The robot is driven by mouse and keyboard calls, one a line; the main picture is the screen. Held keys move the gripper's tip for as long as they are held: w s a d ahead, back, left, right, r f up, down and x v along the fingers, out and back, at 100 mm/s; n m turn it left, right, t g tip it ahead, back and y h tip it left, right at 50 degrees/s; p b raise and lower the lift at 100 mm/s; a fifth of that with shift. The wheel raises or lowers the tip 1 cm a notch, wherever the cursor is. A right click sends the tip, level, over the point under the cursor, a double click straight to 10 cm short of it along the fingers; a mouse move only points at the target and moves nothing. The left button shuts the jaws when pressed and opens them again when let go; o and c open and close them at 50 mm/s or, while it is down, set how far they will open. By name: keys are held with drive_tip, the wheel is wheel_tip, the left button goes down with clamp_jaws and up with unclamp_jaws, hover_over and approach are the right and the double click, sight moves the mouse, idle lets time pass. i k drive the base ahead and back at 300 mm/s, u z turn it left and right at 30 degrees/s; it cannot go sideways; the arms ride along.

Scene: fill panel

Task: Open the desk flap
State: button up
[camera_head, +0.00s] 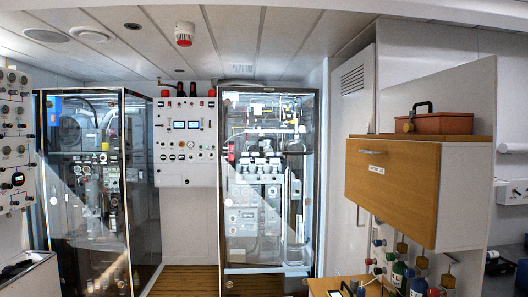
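The desk flap (393,190) is the wood-coloured front panel of a wall-mounted cabinet on the right side of the view. It stands upright and looks shut against the cabinet's white side (463,195). A small light handle or catch (372,152) sits near its top edge, and a small white label (376,169) is just below. I cannot make out my gripper anywhere in this view, so its place relative to the flap does not show.
A brown toolbox (442,123) with a dark handle stands on the cabinet top. Several small coloured cylinders with valves (399,274) are below the flap. Glass-fronted equipment cabinets (268,190) line the back. A strip of wooden floor (186,280) shows between them.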

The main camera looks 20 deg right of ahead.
sight(397, 182)
drive_tip(key=i, duration=1.55)
drive_tip(key=z, duration=0.6)
drive_tip(key=k, duration=0.7)
drive_tip(key=z, duration=0.15)
drive_tip(key=i, duration=0.8)
drive_tip(key=u, duration=0.1)
